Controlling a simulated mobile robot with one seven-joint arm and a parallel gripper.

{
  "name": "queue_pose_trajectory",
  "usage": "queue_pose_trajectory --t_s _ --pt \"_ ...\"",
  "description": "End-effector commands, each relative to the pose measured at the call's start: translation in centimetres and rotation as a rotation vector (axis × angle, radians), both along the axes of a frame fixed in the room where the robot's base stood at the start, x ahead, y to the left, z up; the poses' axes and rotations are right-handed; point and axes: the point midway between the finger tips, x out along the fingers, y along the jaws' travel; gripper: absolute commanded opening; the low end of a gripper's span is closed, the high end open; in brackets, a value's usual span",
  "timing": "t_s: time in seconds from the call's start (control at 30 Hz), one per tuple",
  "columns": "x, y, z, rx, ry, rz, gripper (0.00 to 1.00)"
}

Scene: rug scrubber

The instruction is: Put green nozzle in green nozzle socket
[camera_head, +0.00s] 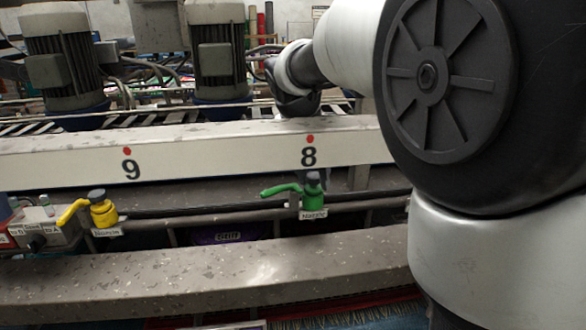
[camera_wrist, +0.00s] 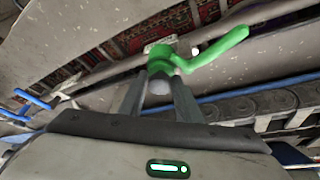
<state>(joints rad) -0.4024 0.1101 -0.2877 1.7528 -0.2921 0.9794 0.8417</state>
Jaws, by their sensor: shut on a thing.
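The green nozzle (camera_head: 312,194) is at the pipe rail below the number 8, upright, with its curved spout pointing left and a dark cap on top. A small white label sits right below it. In the wrist view the green nozzle (camera_wrist: 207,55) shows at my fingertips, its grey cap between the two fingers of my gripper (camera_wrist: 160,88). My gripper is shut on it. In the head view my wrist is above and behind the white beam, and the fingers are hidden. The socket itself is covered, so I cannot tell whether the nozzle is fully seated.
A yellow nozzle (camera_head: 102,210) sits on the same rail under the number 9. The white beam (camera_head: 220,150) runs above the rail, and a worn grey beam (camera_head: 210,275) runs in front. Grey motors (camera_head: 217,50) stand behind. My arm blocks the right side.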

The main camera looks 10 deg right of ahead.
Motion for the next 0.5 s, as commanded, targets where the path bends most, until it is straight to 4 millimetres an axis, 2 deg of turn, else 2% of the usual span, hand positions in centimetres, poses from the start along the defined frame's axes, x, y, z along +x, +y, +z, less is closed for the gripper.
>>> queue_pose_trajectory --t_s 0.1,0.13,0.23,0.5 --pt "0.01 -0.01 -0.42 0.0 0.0 0.0 0.05" --pt "0.01 -0.01 -0.31 0.0 0.0 0.0 0.34" --pt "0.01 0.0 -0.26 0.0 0.0 0.0 0.5" --pt "0.0 0.0 -0.18 0.0 0.0 0.0 0.5"
